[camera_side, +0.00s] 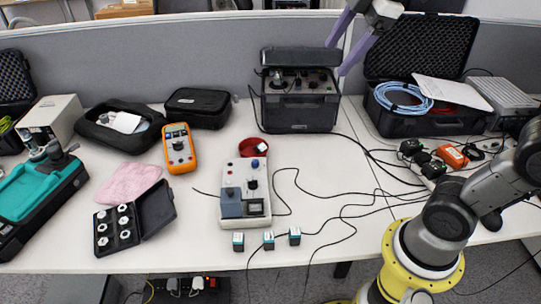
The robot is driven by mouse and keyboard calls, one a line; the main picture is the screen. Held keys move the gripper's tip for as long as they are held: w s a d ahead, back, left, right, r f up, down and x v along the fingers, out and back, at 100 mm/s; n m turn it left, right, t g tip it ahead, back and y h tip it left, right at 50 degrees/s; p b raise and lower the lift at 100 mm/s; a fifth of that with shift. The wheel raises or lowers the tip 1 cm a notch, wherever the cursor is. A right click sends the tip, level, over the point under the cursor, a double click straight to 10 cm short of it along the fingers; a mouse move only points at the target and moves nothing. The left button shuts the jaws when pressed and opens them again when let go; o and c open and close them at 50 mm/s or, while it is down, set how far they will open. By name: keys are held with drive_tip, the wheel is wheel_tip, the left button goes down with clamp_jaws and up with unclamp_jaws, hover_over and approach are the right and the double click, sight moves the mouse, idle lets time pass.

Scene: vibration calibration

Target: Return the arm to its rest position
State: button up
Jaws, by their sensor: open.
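My arm stands at the right front, on a yellow ring-shaped base at the table's front edge. Its grey and black links rise toward the right edge and run out of the picture.
On the white table (330,195) stand a control box (231,186), an orange multimeter (179,148), an open black case of weights (119,227) and a black instrument case (299,112). Small cubes (268,240) line the front edge. Loose cables (344,213) cross toward my arm.

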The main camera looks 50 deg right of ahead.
drive_tip(key=s+f+m, duration=1.1)
drive_tip(key=f, duration=0.2)
drive_tip(key=shift+a+f, duration=0.35)
drive_tip(key=shift+a, duration=0.1)
